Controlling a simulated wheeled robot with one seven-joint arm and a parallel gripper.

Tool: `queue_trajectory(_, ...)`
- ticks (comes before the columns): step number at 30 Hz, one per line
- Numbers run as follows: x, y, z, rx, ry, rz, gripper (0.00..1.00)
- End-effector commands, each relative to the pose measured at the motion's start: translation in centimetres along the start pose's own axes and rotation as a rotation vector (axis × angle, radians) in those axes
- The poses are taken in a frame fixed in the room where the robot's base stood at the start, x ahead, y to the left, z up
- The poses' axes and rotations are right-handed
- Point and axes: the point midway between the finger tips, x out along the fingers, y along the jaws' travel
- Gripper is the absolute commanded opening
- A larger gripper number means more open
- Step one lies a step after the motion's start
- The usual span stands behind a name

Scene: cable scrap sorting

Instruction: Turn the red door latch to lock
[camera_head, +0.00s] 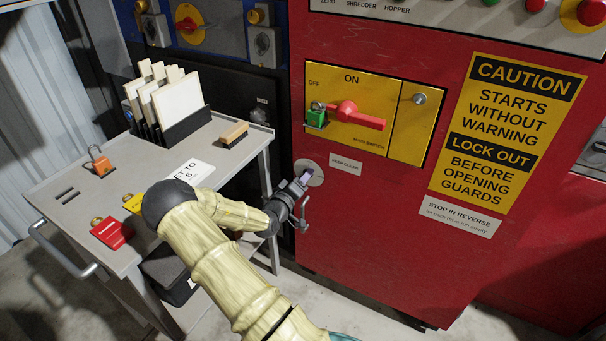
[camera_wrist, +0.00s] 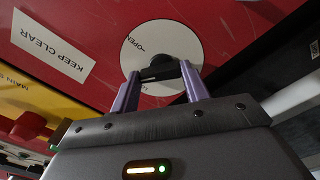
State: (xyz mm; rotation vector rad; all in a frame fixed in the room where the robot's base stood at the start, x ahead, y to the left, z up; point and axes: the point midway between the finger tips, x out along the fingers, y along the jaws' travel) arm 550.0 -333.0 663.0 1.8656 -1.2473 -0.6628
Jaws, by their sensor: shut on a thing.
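The red door (camera_head: 350,215) is shut flat on the machine front. Its latch is a dark knob with a short bar (camera_wrist: 158,66) on a round white plate (camera_wrist: 190,45) marked "OPEN"; the plate (camera_head: 314,166) also shows in the head view, partly hidden by my gripper. My gripper (camera_head: 302,181) is at the plate. In the wrist view, the two purple fingers of my gripper (camera_wrist: 160,79) stand on either side of the dark bar and are shut on it. The bar lies roughly across the fingers, slightly tilted.
Above the latch is a yellow main switch panel (camera_head: 399,136) with a red handle (camera_head: 366,121) and a green padlock (camera_head: 316,117). At left stands a grey cart (camera_head: 62,186) with an orange padlock (camera_head: 101,163), a red padlock (camera_head: 112,234) and a brush (camera_head: 234,134).

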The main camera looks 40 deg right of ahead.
Motion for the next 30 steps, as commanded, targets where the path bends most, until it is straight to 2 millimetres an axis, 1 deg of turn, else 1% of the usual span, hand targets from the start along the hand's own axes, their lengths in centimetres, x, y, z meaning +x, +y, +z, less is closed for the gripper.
queue_trajectory(9, -0.04, -0.03, -0.15, -0.301, 0.001, -0.001, 0.23)
queue_trajectory(15, -0.05, -0.14, -0.16, -0.457, 0.002, -0.001, 0.23)
queue_trajectory(21, -0.03, -0.21, -0.14, -0.559, 0.001, -0.001, 0.23)
queue_trajectory(30, -0.02, -0.24, -0.16, -0.610, 0.001, -0.002, 0.23)
